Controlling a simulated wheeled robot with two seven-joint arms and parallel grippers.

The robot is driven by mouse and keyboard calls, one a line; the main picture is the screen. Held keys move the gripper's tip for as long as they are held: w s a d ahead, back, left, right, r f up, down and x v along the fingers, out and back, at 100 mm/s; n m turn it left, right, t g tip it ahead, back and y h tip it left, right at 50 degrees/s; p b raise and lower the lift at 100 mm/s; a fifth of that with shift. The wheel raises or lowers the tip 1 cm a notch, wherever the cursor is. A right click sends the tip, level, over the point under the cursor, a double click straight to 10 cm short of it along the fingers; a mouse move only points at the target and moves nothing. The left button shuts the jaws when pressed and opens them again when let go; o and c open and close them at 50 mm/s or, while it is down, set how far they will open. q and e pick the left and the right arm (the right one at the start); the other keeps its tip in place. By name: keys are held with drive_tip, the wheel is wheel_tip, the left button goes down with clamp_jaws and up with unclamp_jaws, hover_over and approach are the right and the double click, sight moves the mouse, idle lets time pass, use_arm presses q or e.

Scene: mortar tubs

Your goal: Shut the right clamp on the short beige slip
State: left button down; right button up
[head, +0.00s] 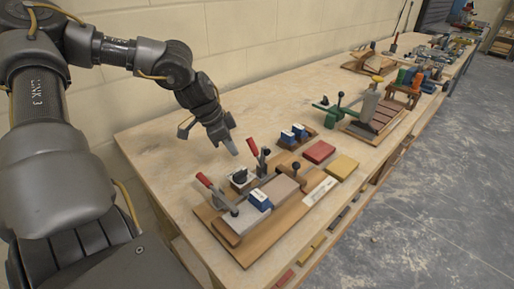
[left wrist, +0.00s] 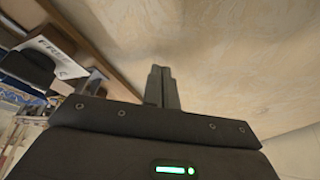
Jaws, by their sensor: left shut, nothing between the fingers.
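My left gripper (head: 233,147) is shut and empty, above the table behind the wooden fixture board (head: 275,232). Its closed fingers show in the left wrist view (left wrist: 161,86). The right red-handled clamp (head: 253,147) stands with its handle raised, just right of and below the fingertips, apparently apart from them. The left red-handled clamp (head: 204,180) has its handle tilted up to the left. A grey plate (head: 281,189) lies on the fixture. I cannot clearly pick out the short beige slip or tell what lies under the right clamp. My right gripper is out of view.
A green clamp fixture (head: 327,108) stands farther back.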

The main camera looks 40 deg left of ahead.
use_arm(q)
drive_tip(key=r+p, duration=0.3)
drive_tip(key=r, duration=0.2)
drive_tip(key=shift+d+r+p, duration=0.1)
drive_tip(key=shift+d+p, duration=0.1)
drive_tip(key=shift+p, duration=0.2)
drive_tip(key=shift+d+r, duration=0.15)
drive_tip(key=shift+r, duration=0.2)
drive_tip(key=shift+p, duration=0.3)
